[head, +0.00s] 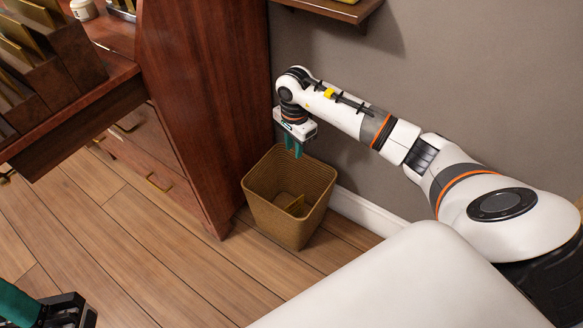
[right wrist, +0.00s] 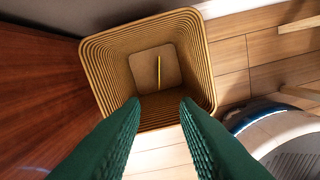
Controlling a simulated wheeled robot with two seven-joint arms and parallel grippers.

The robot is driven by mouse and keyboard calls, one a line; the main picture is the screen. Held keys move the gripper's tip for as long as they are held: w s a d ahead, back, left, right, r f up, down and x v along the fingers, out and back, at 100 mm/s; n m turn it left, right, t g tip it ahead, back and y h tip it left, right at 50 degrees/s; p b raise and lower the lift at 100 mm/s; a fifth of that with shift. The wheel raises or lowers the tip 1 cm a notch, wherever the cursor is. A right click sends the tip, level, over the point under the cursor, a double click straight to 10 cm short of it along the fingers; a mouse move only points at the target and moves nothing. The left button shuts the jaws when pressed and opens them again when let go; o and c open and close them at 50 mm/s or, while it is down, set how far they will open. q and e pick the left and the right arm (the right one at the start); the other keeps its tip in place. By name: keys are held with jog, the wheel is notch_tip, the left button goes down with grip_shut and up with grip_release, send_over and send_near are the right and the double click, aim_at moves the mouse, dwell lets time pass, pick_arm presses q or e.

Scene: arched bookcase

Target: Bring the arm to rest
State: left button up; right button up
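My right gripper (head: 294,150) points down above a woven tan basket (head: 270,222) on the floor. In the right wrist view its two green fingers (right wrist: 160,103) are apart with nothing between them. The basket (right wrist: 108,82) opens below them, and a thin yellowish item (right wrist: 159,72) lies at its bottom. This item also shows inside the basket in the head view (head: 296,205). My right arm is stretched forward from the right side. Part of my left gripper (head: 68,312) shows at the lower left corner; its fingertips are not clear.
A dark red wooden bookcase side (head: 205,95) stands left of the basket. A desk surface with slotted wooden organizers (head: 55,50) and drawers (head: 150,150) is further left. A wooden shelf (head: 335,8) sticks out from the grey wall above. The floor (head: 130,250) in front is clear.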

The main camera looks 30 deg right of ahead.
notch_tip(320, 180, up, 2)
jog(key=shift+r, duration=0.25)
